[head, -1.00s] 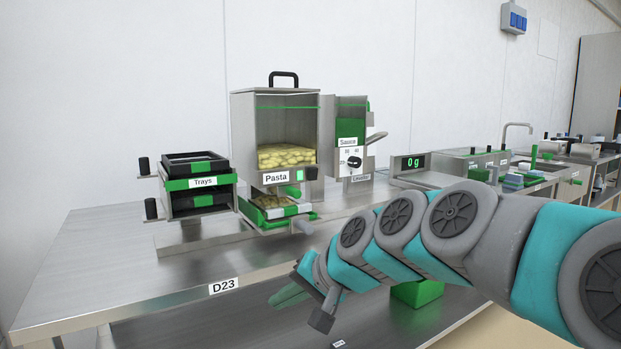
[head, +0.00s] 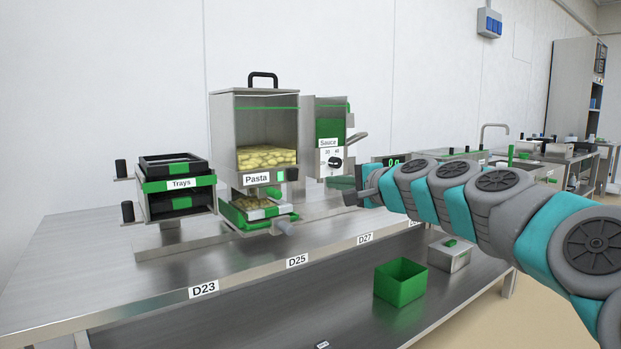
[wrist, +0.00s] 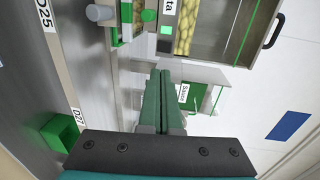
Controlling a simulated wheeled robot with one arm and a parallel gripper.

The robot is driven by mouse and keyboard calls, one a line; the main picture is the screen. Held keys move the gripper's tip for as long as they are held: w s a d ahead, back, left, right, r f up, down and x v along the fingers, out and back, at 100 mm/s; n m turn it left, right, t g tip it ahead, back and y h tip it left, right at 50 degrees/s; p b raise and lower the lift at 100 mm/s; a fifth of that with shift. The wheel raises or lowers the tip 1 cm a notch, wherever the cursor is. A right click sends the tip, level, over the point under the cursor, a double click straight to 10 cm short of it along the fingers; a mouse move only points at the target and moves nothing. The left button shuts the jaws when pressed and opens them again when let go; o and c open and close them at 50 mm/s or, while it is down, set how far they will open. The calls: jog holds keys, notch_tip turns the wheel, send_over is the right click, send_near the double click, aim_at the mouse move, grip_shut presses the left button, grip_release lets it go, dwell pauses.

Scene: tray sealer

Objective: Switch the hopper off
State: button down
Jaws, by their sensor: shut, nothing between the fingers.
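The pasta hopper (head: 255,112) is a steel box with a clear front, a black top handle and pasta inside. In the wrist view the hopper (wrist: 215,38) is at the top, turned sideways, with the green rectangle (wrist: 165,30) near the label's end. My gripper (head: 352,197) is shut and empty, right of the hopper and apart from it. Its green fingers (wrist: 160,74) point toward the hopper in the wrist view.
A sauce dispenser (head: 329,112) with a dial stands right of the hopper, behind my gripper. A tray holder (head: 178,203) stands left. A filled tray sits under the hopper, with a grey knob (head: 284,228) in front. A green bin (head: 400,282) is on the lower shelf.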

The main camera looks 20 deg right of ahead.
send_near(294, 173)
jog(key=x, duration=0.2)
jog(key=f+x, duration=0.1)
jog(key=x, duration=0.1)
jog(key=shift+w, duration=0.35)
jog(key=shift+r+p+x, duration=0.2)
jog(key=shift+p+x, duration=0.1)
jog(key=shift+x, duration=0.6)
jog(key=shift+a, duration=0.1)
jog(key=shift+w+a+r+p, duration=0.1)
jog(key=shift+w+r+p, duration=0.25)
jog(key=shift+p, duration=0.15)
jog(key=shift+f, duration=0.1)
jog(key=shift+s, duration=0.3)
jog(key=s+d+r, duration=0.2)
jog(key=s, duration=0.3)
jog(key=s+d+r, duration=0.2)
jog(key=s+r, duration=0.1)
jog(key=s, duration=0.3)
jog(key=shift+s+r, duration=0.2)
jog(key=shift+s, duration=0.1)
